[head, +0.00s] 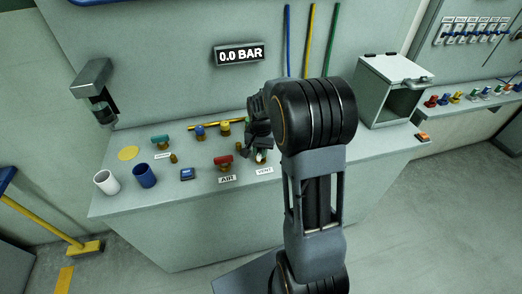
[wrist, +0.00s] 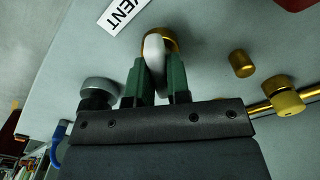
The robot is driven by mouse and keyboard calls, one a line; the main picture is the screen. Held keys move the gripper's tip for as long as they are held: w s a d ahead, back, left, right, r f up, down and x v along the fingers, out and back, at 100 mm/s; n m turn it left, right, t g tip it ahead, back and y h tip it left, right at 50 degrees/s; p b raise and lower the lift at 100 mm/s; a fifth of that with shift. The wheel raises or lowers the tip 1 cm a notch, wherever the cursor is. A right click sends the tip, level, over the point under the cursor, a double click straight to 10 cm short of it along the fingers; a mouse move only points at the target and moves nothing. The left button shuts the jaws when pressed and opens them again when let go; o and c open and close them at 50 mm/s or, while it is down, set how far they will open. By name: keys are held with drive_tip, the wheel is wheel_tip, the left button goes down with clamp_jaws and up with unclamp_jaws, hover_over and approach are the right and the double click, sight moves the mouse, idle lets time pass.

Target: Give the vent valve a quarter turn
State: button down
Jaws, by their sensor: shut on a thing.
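The vent valve has a white lever (wrist: 154,48) on a brass body (wrist: 173,41), beside the VENT label (wrist: 121,14) in the wrist view. My gripper (wrist: 156,70) is shut on the white lever, with one green finger on each side of it. In the head view my gripper (head: 260,150) is over the bench behind the VENT label (head: 264,171), and my arm hides much of the valve. The display (head: 239,55) on the wall reads 0.0 BAR.
The red-handled valve (head: 222,161) with the AIR label (head: 228,179) stands close left of the vent valve. Other brass fittings, a blue cup (head: 144,176) and a white cup (head: 107,182) are further left. An open-fronted box (head: 392,92) stands at right.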

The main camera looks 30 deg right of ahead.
drive_tip(key=m, duration=1.1)
drive_tip(key=shift+m, duration=0.6)
drive_tip(key=c, duration=1.1)
unclamp_jaws()
wheel_tip(320, 180, up, 14)
drive_tip(key=shift+f, duration=0.1)
